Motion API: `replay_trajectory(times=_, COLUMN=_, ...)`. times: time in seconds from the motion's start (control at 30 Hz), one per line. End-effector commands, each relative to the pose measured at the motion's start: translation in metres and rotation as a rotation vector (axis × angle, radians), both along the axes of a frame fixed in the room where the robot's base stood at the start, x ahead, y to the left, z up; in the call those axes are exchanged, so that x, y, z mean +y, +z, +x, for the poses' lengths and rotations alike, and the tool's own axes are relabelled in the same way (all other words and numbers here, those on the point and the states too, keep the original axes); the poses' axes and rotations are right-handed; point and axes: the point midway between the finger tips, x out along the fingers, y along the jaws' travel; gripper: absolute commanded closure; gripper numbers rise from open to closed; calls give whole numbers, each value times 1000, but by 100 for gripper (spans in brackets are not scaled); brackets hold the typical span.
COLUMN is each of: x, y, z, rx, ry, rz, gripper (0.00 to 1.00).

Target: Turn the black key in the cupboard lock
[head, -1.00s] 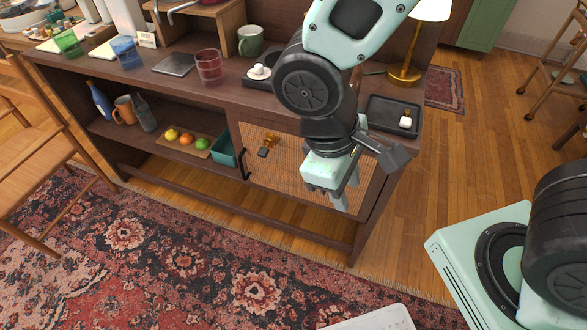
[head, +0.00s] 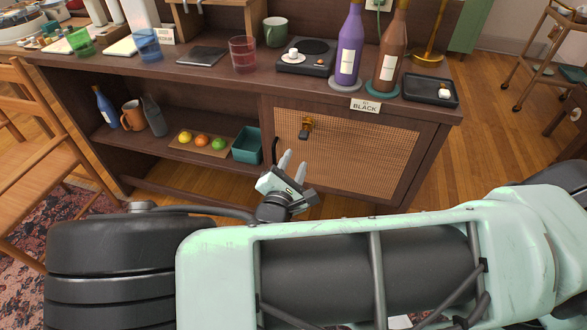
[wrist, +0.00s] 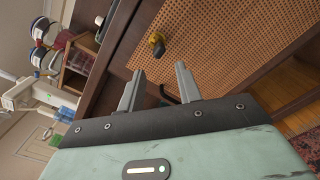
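The cupboard door (head: 350,165) is a woven cane panel in a dark wood frame, and it is shut. A brass lock (head: 308,121) with a black key (head: 303,133) sits at the upper left of the panel. A black door handle (head: 274,151) stands just left of my fingers.
A card reading "BLACK" (head: 365,106) is on the cabinet's top edge. Purple (head: 348,50) and brown (head: 389,55) bottles stand above the door. A teal bin (head: 247,145) and a fruit board (head: 190,148) are on the open shelf to the left.

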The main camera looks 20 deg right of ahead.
Motion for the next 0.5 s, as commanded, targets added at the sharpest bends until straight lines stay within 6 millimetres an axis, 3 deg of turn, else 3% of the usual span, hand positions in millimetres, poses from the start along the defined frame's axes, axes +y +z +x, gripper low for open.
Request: replay_trajectory(times=0.5, x=-25, y=-1, z=37, rx=-1, ry=6, rz=-5, gripper=65)
